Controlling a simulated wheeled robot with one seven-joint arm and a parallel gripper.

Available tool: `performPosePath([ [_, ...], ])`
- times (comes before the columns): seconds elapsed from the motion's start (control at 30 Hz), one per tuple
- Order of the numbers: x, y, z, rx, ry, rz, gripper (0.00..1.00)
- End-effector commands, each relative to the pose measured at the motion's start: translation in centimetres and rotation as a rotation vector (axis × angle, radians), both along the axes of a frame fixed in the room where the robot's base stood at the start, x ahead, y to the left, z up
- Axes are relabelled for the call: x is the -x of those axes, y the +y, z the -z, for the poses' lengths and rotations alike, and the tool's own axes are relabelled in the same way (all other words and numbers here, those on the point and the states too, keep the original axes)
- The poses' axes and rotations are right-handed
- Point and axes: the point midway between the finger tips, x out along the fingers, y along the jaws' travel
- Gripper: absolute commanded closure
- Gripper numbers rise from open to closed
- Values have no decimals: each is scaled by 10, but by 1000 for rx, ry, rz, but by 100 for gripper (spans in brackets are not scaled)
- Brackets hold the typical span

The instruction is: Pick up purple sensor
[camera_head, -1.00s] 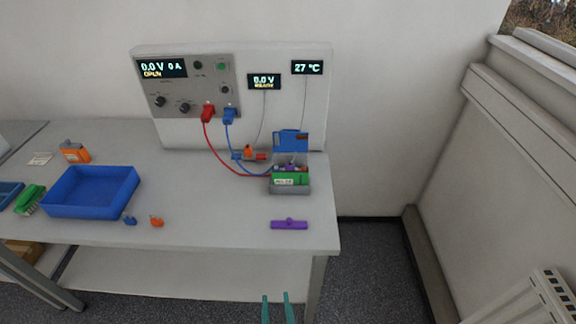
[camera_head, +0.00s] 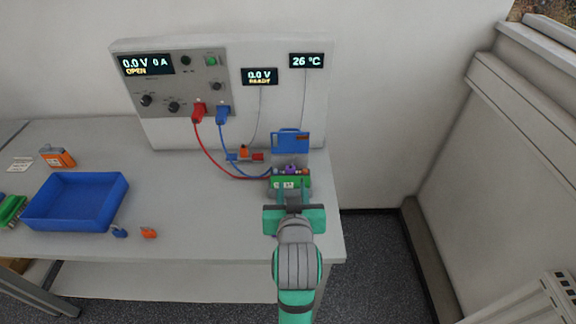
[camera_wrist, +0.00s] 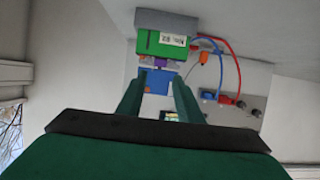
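A small purple piece (camera_head: 291,169) shows at the top of the green labelled battery block (camera_head: 302,183) near the table's right end. In the wrist view the purple piece (camera_wrist: 160,62) appears beyond and between my fingertips, beside the green block (camera_wrist: 148,42). A purple bar seen earlier on the table in front of the block is not visible now; my arm covers that spot in the head view. My gripper (camera_head: 293,190) is open, its two teal fingers pointing at the block. In the wrist view nothing shows held between the fingers (camera_wrist: 160,82).
A raised blue lid (camera_head: 290,141) stands behind the block. Red (camera_head: 208,150) and blue (camera_head: 235,150) cables run to it from the cycler panel (camera_head: 190,95). Table between is clear.

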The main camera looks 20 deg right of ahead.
Motion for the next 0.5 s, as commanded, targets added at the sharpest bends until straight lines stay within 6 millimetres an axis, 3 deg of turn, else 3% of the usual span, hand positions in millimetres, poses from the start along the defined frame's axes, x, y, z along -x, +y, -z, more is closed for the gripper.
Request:
performPosePath([
  [0.1, -5, -4, -4, -3, 2, 5, 67],
  [0.5, -48, -17, 15, -3, 4, 6, 67],
])
